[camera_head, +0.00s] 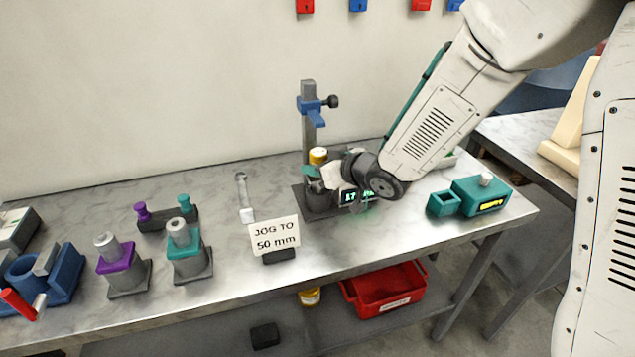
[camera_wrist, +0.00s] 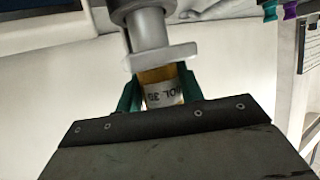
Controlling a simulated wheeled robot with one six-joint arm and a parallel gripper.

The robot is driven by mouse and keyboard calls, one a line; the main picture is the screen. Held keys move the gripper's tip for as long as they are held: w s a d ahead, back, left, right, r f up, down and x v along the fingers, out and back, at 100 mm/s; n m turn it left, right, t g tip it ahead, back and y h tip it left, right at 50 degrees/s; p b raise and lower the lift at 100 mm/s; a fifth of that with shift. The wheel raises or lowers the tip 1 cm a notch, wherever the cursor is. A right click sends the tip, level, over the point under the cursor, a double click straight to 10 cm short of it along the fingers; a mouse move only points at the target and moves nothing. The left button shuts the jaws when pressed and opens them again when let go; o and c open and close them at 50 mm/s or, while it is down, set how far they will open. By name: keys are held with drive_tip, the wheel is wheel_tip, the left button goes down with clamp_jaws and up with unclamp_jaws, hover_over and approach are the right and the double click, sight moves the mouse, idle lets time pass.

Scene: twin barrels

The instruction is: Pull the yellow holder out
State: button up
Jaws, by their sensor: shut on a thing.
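The yellow holder (camera_head: 318,155) shows as a small yellow piece at the presetter stand in the head view. In the wrist view the holder (camera_wrist: 157,76) has a white label, partly readable, and sits between two teal fingers. My gripper (camera_wrist: 161,92) is shut on it. A grey flange and cylinder (camera_wrist: 148,38) lie directly beyond the holder in line with it; I cannot tell whether they touch. In the head view my gripper (camera_head: 311,172) reaches in from the right, and my wrist hides much of the stand's base.
The stand's column (camera_head: 308,130) with a blue arm rises just behind. A sign reading "JOG TO 50 mm" (camera_head: 274,236) stands in front at left. Purple (camera_head: 115,258) and teal (camera_head: 183,242) fixtures stand farther left. A teal box (camera_head: 481,197) is at right.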

sight(318, 152)
drive_tip(key=shift+r, duration=2.55)
